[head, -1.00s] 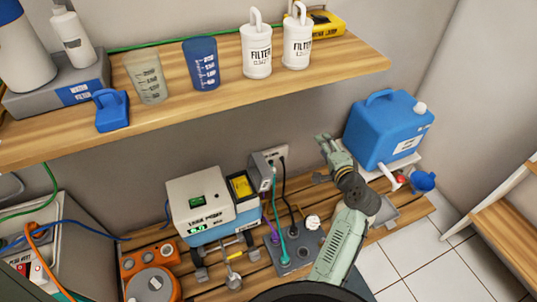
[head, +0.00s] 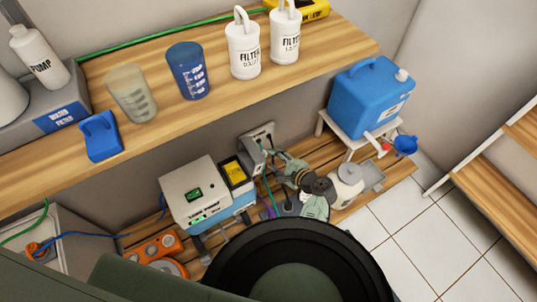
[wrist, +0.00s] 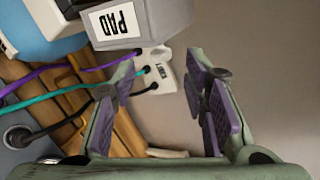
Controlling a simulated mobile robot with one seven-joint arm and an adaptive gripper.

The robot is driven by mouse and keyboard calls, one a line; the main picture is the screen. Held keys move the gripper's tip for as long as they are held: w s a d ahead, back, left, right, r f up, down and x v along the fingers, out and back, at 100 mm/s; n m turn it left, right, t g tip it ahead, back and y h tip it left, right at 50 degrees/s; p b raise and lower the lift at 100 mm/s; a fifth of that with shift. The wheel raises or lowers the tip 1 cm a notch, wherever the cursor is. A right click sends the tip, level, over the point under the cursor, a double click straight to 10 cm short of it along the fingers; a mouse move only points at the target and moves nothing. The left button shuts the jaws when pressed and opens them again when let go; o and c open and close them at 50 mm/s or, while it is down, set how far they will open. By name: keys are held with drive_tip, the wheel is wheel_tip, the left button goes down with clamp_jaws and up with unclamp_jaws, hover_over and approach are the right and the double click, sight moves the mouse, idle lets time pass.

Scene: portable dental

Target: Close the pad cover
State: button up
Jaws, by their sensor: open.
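The pad cover (head: 252,157) is a grey flap standing open at the right of a dark box holding a yellow pad (head: 234,171). In the wrist view the cover (wrist: 165,18) shows a white label reading PAD at the top, just beyond the left finger. My gripper (head: 276,160) is just right of the cover in the head view. In the wrist view my gripper (wrist: 160,85) has its purple-padded fingers wide apart with nothing between them. I cannot tell whether the left finger touches the cover.
A wall outlet (wrist: 155,72) with plugged cables lies behind the fingers; purple, teal and black cables run at left. The white-and-blue unit (head: 195,190) stands left of the box. A wooden shelf (head: 215,100) overhangs behind. A blue jug (head: 365,100) stands at right.

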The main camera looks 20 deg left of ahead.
sight(266, 155)
drive_tip(key=shift+x, duration=1.95)
drive_tip(key=shift+c, duration=0.5)
clamp_jaws()
